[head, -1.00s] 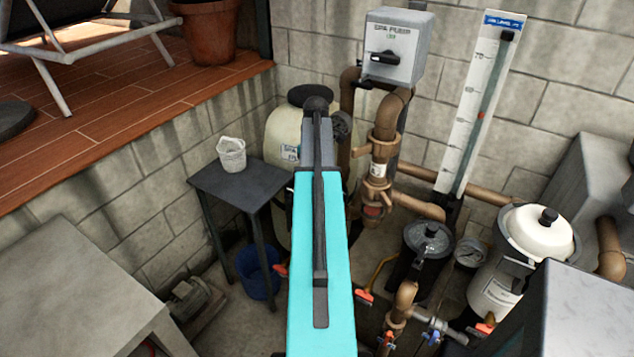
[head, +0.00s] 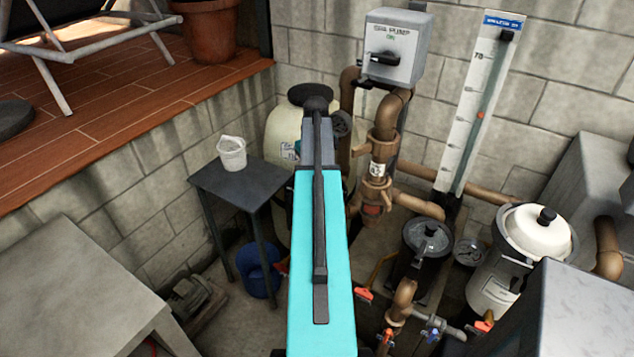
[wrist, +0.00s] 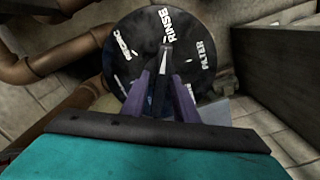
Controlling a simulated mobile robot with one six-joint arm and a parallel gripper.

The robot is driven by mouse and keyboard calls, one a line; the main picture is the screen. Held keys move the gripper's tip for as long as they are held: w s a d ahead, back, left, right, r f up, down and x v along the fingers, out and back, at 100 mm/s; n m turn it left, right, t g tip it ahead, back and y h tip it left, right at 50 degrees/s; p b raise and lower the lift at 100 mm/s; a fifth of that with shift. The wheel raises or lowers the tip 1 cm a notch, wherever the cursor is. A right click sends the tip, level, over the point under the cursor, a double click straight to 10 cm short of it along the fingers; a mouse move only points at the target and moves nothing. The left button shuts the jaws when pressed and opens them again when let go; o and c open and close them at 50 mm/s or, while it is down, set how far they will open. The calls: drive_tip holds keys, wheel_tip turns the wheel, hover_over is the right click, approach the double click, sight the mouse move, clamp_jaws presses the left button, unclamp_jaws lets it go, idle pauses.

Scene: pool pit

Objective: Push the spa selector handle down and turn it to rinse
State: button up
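In the wrist view, the spa selector is a round black dial (wrist: 125,50) with white lettering; RECIRC, RINSE and FILTER are readable. Its dark handle (wrist: 165,62) points up the picture at the RINSE mark. My gripper (wrist: 162,78) is at the dial, its two purple-grey fingers on either side of the handle. I cannot tell whether they press on it or stand slightly apart. How far down the handle sits cannot be judged. In the head view, my gripper is hidden behind my teal arm.
In the head view, a dark side table (head: 240,187) with a white tub (head: 231,153) stands left of my arm. Brown pipes (head: 384,130), a black-lidded canister (head: 426,238) and a white-lidded filter (head: 540,232) crowd the right. A grey bench (head: 75,285) is front left.

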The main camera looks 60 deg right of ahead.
drive_tip(key=shift+o, duration=0.9)
drive_tip(key=shift+r, duration=0.1)
drive_tip(key=shift+r+p, duration=2.15)
drive_tip(key=shift+r, duration=1.35)
drive_tip(key=shift+w+f, duration=0.1)
drive_tip(key=shift+f, duration=0.05)
